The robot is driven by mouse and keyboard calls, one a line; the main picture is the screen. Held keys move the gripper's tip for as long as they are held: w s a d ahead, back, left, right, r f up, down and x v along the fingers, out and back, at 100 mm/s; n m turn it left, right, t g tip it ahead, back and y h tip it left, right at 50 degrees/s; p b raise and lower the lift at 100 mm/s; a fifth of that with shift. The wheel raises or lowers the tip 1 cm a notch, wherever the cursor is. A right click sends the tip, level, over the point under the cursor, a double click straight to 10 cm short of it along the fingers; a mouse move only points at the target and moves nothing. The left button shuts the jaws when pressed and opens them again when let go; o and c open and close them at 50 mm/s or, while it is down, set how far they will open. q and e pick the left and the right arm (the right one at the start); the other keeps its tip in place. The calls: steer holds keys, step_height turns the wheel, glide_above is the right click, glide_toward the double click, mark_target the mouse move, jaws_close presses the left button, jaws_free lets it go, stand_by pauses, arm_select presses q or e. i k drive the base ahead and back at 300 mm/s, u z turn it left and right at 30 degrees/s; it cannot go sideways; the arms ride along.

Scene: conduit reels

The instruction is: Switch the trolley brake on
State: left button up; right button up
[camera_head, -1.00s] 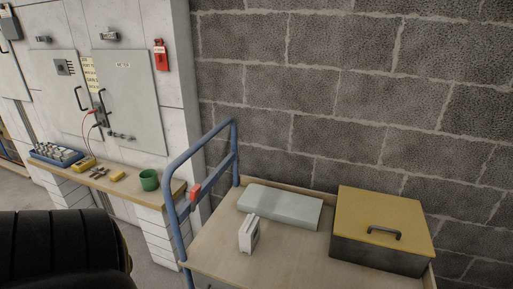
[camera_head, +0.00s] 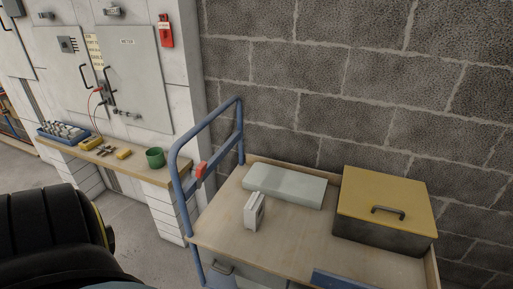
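The trolley (camera_head: 225,232) has a pale wooden top and a blue tubular handle (camera_head: 176,165) at its left end. A red piece (camera_head: 201,169), which may be the brake lever, sits on the handle's lower crossbar; its setting cannot be told. A black rounded form at the lower left, likely part of my arm, is in front of the floor. Neither of my grippers is in view.
On the trolley lie a grey-green flat case (camera_head: 285,186), a small white box (camera_head: 254,211) and a yellow-lidded box (camera_head: 385,208). A block wall closes the back.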

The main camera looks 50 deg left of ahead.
mark_target(201, 169)
steer(key=u, duration=1.05)
steer(key=k, duration=0.65)
steer(key=u, duration=0.7)
steer(key=i, duration=1.65)
steer(key=z, duration=0.7)
